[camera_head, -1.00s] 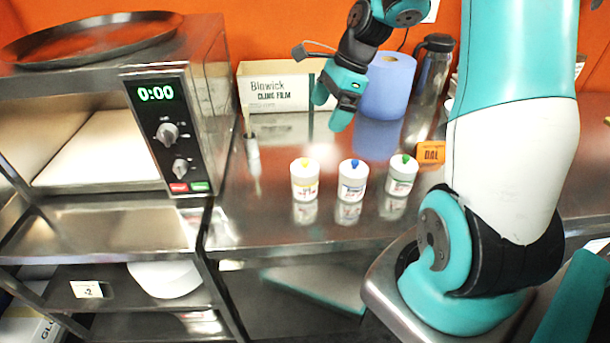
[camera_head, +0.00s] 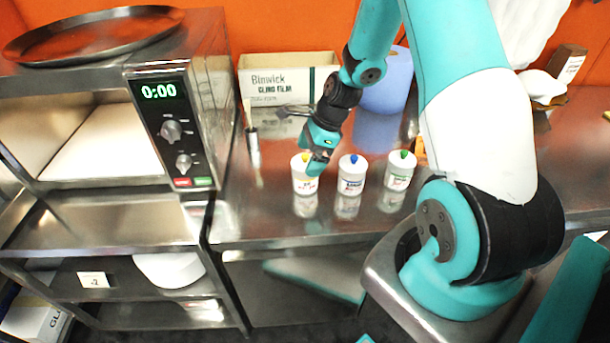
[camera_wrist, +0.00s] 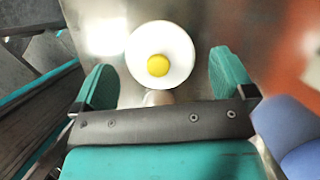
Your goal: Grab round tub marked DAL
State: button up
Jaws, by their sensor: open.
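Three round white tubs stand in a row on the steel counter: one with a yellow knob (camera_head: 303,184), one with a blue knob (camera_head: 351,180), one with a green knob (camera_head: 399,175). Their label words are too small for me to read surely. My gripper (camera_head: 317,160) is open and empty, pointing down over the yellow-knobbed tub and hiding part of its lid. In the wrist view that tub's white lid (camera_wrist: 178,42) and yellow knob lie between and slightly ahead of the two teal fingers, with space on both sides.
A Binwick cling film box (camera_head: 270,88) and a blue roll (camera_head: 388,85) stand behind. The oven with dials (camera_head: 172,135) is to the left. A slim upright object (camera_head: 253,148) stands near it. The counter in front of the tubs is clear.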

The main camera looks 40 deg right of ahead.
aim_at(305, 161)
jog(key=x, duration=0.3)
jog(key=shift+f+p, duration=0.1)
jog(key=shift+p, duration=0.2)
jog(key=shift+c, duration=0.5)
jog(key=c, duration=1)
